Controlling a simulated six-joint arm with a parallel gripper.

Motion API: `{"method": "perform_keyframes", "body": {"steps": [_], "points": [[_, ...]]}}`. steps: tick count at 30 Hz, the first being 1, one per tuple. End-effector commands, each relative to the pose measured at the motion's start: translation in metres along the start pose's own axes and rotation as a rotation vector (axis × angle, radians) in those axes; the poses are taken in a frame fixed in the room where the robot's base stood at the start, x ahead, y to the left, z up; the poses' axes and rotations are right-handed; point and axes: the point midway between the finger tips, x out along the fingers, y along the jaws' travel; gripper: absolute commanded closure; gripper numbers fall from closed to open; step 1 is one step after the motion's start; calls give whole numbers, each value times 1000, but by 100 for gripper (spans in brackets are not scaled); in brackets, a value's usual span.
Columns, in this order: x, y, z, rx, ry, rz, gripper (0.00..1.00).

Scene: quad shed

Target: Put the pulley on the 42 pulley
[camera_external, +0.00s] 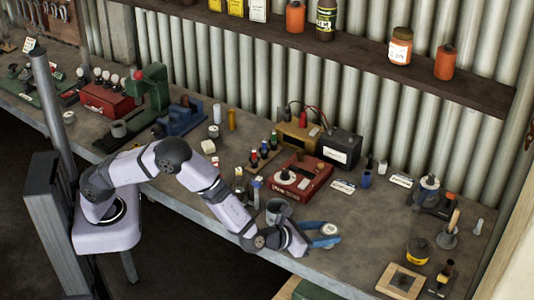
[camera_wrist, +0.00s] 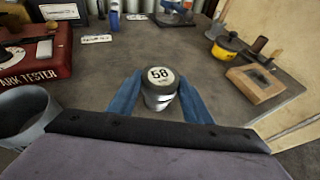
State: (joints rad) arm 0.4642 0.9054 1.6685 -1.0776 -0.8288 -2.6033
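A silver round pulley with a white top reading "58" (camera_wrist: 160,78) sits between the blue fingers of my gripper (camera_wrist: 160,95) in the wrist view. The fingers flank it closely on both sides; I cannot tell whether they press on it. In the external view my gripper (camera_external: 325,236) is low over the bench's front edge, with the pale top of the pulley (camera_external: 328,229) between its fingers. I cannot tell whether the pulley rests on the bench. No label reading 42 is legible in either view.
A yellow pot (camera_external: 417,251) and a wooden frame (camera_external: 400,281) are to the right. The bench between is clear.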

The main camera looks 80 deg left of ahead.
Motion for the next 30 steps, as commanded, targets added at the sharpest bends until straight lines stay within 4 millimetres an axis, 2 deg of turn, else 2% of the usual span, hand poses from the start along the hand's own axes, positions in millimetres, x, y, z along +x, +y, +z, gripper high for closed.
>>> {"method": "perform_keyframes", "body": {"steps": [1, 2, 17, 23, 30], "points": [[0, 0, 0, 0, 1, 0, 44], [0, 0, 0, 0, 1, 0, 37], [-2, 0, 5, 0, 1, 0, 37], [-27, -1, 1, -1, 0, -2, 37], [-69, -1, 1, -1, -1, -4, 37]]}}
